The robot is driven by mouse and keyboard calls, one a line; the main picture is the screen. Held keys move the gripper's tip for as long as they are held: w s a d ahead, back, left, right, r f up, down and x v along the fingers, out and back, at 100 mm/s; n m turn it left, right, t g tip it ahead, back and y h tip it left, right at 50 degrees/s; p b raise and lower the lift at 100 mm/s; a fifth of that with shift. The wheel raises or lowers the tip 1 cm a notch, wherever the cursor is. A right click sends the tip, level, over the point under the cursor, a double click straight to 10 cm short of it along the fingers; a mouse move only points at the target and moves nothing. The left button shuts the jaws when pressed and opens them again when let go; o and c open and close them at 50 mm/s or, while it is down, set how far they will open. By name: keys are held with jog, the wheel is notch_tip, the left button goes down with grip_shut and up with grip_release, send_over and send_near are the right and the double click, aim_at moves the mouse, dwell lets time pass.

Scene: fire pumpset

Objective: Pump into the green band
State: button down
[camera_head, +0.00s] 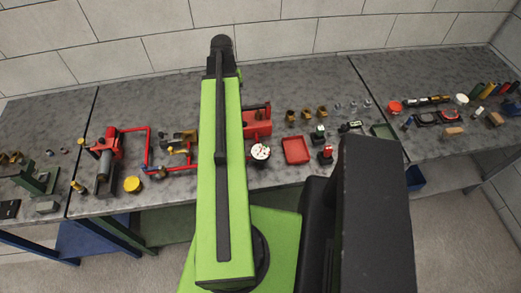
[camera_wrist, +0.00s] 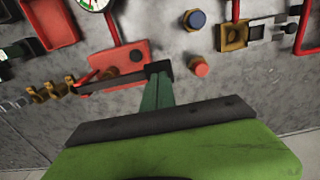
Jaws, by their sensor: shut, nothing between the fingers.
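The pressure gauge (camera_head: 260,151) has a white face with green and red marks; its needle is too small to read. Its lower edge shows at the top of the wrist view (camera_wrist: 93,3). The red hand-pump block (camera_head: 257,130) stands behind the gauge, right of my arm; it also shows in the wrist view (camera_wrist: 118,58). A dark lever bar (camera_wrist: 108,86) runs across the red block. My gripper (camera_wrist: 158,70) is shut and empty, its tips beside the bar's right end; I cannot tell whether they touch. The head view does not show the gripper clearly.
A red tray (camera_head: 296,150) and brass fittings (camera_head: 307,114) lie right of the pump. Red pipework (camera_head: 148,150) and a yellow cap (camera_head: 133,184) are left of my arm. In the wrist view, a blue knob (camera_wrist: 195,20) and a red-topped fitting (camera_wrist: 200,67) are near my fingers.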

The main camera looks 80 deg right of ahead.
notch_tip(320, 180, up, 5)
jog(key=p, duration=0.4)
jog(key=shift+r, duration=0.15)
jog(key=shift+w+f, duration=0.1)
jog(key=shift+f, duration=0.1)
jog(key=w+a+f+n+b, duration=0.3)
jog(key=w+a+n, duration=0.1)
jog(key=w+a, duration=0.85)
jog(key=w+a+f+n+b, duration=0.35)
jog(key=w+a, duration=0.55)
jog(key=w, duration=0.7)
jog(key=w+a+f+n+b, duration=0.2)
jog(key=a, duration=0.9)
jog(key=w+a+f+n+b, duration=0.2)
jog(key=a, duration=1)
jog(key=w+a+f+n+b, duration=0.1)
jog(key=w+a+n, duration=0.1)
jog(key=a, duration=1)
jog(key=shift+w+f+b, duration=0.15)
jog(key=shift+f+b, duration=0.25)
jog(key=shift+a, duration=0.15)
